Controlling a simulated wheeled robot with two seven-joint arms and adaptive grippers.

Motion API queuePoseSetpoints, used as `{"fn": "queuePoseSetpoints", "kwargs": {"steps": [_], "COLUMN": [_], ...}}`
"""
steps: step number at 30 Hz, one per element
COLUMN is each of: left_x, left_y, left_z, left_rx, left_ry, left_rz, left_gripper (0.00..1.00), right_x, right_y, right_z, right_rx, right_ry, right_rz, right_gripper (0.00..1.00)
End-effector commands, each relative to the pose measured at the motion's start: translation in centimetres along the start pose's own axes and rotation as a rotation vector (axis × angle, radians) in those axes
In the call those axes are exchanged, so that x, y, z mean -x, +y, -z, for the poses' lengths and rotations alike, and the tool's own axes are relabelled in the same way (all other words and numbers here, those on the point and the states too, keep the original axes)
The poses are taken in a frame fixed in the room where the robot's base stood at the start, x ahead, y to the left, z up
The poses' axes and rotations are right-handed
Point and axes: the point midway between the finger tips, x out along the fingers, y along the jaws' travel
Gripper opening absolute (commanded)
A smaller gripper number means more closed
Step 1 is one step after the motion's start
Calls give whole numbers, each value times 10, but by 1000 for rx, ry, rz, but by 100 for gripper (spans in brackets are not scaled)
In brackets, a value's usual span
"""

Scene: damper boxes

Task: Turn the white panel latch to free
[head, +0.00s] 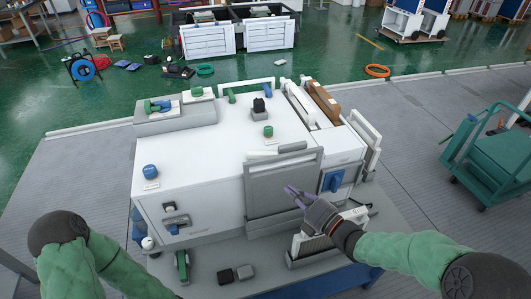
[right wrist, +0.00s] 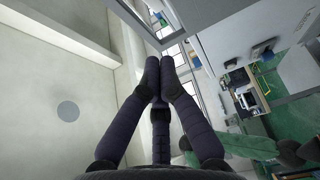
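A white box (head: 205,165) stands on the bench, with a grey upright panel (head: 282,190) at its front. A blue latch-like handle (head: 333,181) sits on the white face right of this panel. I cannot tell which of these is the white panel latch. My right gripper (head: 290,189) is in front of the grey panel, left of the blue handle and apart from it. In the right wrist view its fingertips (right wrist: 166,62) come together with nothing visible between them. My left gripper is out of view.
Blue (head: 151,172) and green (head: 268,131) knobs and a black knob (head: 259,107) stand on the box top. A grey slotted rack (head: 312,248) sits below my right gripper. Dark blocks (head: 235,274) lie on the bench front. A green cart (head: 490,160) stands at right.

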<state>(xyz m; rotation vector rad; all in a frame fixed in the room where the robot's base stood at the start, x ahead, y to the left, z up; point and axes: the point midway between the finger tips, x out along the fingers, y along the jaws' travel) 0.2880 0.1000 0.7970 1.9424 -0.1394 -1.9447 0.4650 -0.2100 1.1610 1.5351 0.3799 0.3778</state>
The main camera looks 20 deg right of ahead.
Motion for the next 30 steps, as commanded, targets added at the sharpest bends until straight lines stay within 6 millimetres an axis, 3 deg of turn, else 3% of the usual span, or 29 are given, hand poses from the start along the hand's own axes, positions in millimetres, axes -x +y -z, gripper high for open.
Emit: {"fn": "queuePoseSetpoints", "kwargs": {"steps": [8, 20, 30], "left_x": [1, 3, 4], "left_y": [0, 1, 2], "left_z": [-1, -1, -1], "left_rx": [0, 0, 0], "left_ry": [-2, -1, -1], "left_rz": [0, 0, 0], "left_gripper": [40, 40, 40], "right_x": [-25, -100, -124], "right_y": [-1, -1, -1], "right_z": [2, 2, -24], "right_rx": [-2, -2, -1], "right_ry": [6, 5, 1], "right_rz": [-2, 0, 1], "right_gripper": [0, 0, 0]}}
